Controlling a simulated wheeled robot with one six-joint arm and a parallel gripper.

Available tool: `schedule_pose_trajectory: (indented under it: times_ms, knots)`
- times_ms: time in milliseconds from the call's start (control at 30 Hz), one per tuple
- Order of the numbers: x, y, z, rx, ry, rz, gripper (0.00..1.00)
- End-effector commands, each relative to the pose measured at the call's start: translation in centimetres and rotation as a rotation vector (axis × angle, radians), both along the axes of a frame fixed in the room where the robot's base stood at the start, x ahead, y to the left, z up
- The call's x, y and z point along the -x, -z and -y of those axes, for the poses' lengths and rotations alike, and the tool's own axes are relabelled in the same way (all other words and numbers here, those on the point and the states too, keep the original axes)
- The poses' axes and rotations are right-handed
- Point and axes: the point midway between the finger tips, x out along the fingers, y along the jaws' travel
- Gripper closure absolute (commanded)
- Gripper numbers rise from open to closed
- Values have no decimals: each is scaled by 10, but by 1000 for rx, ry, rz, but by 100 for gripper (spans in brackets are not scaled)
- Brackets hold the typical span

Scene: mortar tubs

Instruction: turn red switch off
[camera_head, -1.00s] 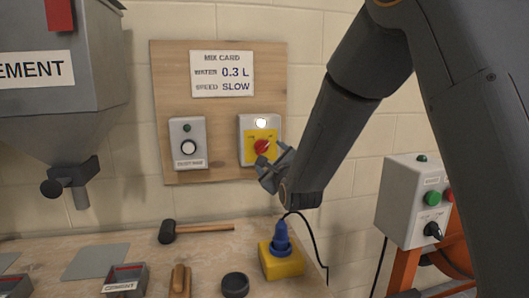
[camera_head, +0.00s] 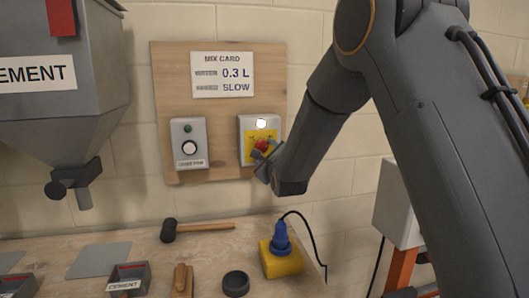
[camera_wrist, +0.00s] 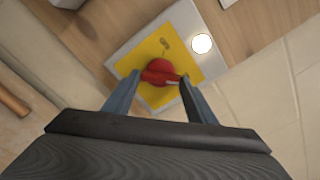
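The red switch (camera_head: 261,146) is a rotary knob on a yellow plate (camera_head: 250,157) in a grey box on the wooden board. A white lamp (camera_head: 261,123) above it is lit. My gripper (camera_head: 264,153) is right at the knob. In the wrist view the red knob (camera_wrist: 160,73) lies between the tips of my two fingers (camera_wrist: 154,82), with its bar running across from one to the other. The left fingertip shows a small gap and the right one is very near or touching. A firm grip cannot be made out.
A second grey box (camera_head: 188,144) with a white button is to the left on the board. A hopper (camera_head: 60,120) hangs at left.

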Motion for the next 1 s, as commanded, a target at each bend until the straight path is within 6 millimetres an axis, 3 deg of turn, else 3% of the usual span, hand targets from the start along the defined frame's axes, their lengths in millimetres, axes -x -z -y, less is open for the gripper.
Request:
schedule_pose_trajectory:
  times_ms: [33, 133, 567, 1000]
  knots:
    - [0, 0, 0, 0, 0, 0, 58]
    - [0, 0, 0, 0, 0, 0, 74]
    - [0, 1, 0, 90, -1, 27, 74]
    - [0, 1, 0, 451, -1, 132, 74]
